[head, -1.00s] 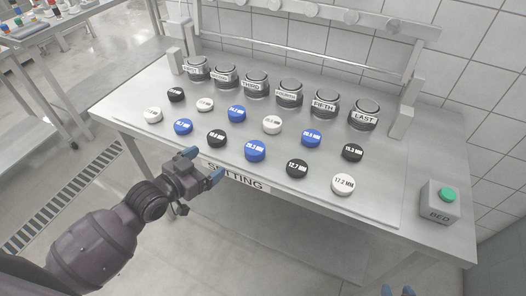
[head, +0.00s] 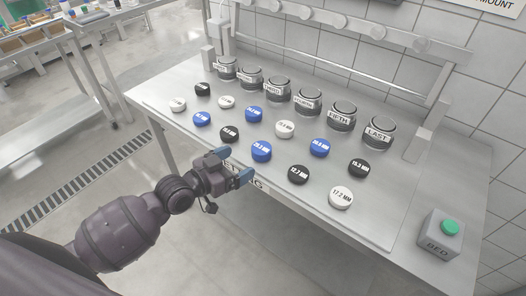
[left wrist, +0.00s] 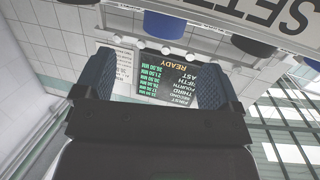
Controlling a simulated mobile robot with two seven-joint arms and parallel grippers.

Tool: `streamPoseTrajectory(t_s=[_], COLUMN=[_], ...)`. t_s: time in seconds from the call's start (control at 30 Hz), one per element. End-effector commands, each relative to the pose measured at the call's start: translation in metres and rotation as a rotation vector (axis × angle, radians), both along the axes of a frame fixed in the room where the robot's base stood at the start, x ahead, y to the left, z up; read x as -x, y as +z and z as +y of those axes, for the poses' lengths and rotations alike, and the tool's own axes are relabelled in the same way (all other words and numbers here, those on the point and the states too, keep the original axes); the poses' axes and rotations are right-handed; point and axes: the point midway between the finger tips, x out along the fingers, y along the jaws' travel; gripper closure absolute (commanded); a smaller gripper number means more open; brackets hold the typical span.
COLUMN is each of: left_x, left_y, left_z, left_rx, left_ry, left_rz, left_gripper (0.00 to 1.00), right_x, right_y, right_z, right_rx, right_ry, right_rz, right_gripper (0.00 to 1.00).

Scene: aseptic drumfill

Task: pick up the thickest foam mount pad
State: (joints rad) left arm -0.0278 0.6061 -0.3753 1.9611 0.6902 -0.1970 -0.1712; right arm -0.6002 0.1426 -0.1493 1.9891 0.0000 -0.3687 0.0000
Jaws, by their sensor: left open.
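Several round foam pads in white, black and blue lie in rows on the steel table, each labelled in MM. They include a blue pad reading about 20.3 (head: 261,152), another blue pad (head: 320,148), a black 12.7 pad (head: 298,174), a white 17.2 pad (head: 341,198) and a black 15.3 pad (head: 359,168). Several other labels are too small to read surely. My left gripper (head: 234,165) is open and empty at the table's front edge, near the blue 20.3 pad. In the left wrist view its fingers (left wrist: 158,84) are apart with nothing between them. My right gripper is out of view.
Labelled silver canisters, including LAST (head: 379,133) and FIFTH (head: 342,117), stand behind the pads. A grey box with a green button (head: 450,228) is at the right. A display reading READY (left wrist: 180,75) appears inverted in the left wrist view. The front-edge sign is partly hidden.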

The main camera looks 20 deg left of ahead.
Motion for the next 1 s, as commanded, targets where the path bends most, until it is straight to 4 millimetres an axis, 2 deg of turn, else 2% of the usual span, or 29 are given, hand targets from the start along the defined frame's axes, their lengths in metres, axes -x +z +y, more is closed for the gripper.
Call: streamPoseTrajectory(t_s=[0.2, 0.47, 0.7, 0.83, 1.0], left_x=[-0.027, -0.041, -0.070, -0.080, -0.082], left_y=[-0.005, -0.007, -0.011, -0.013, -0.014], left_z=[-0.016, -0.024, -0.037, -0.043, -0.044], left_rx=[0.001, 0.001, 0.001, 0.000, 0.000], left_ry=[-0.001, -0.001, -0.001, -0.001, -0.001], left_rz=[0.000, 0.001, 0.000, 0.000, 0.001], left_gripper=[0.11, 0.11, 0.11, 0.11, 0.11], right_x=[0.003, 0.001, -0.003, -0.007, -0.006], right_y=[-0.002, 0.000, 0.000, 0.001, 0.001], right_z=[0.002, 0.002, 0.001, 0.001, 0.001], right_rx=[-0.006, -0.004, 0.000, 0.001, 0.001], right_ry=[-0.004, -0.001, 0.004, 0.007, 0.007], right_rz=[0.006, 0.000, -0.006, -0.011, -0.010], right_gripper=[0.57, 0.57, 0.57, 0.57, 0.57])
